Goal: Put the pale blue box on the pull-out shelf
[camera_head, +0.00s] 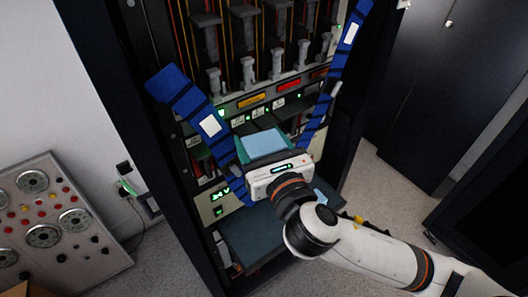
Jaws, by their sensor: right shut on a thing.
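The pale blue box (263,143) shows as a flat pale top just beyond my right gripper (270,165), in front of the rack. My right gripper is shut on it; its white body hides the near side of the box, and the fingertips are not clearly visible. The pull-out shelf (258,238) is a dark teal surface low in the rack, below and nearer than the box. My right wrist and forearm cover its right part. The box appears to be held above the shelf. My left gripper is not in view.
A tall dark rack (118,120) with lit panels surrounds the shelf. Blue straps (190,105) with white labels hang on both sides. A small pale blue piece (322,197) shows beside my wrist. A dial panel (55,225) stands left. The shelf's visible left part is clear.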

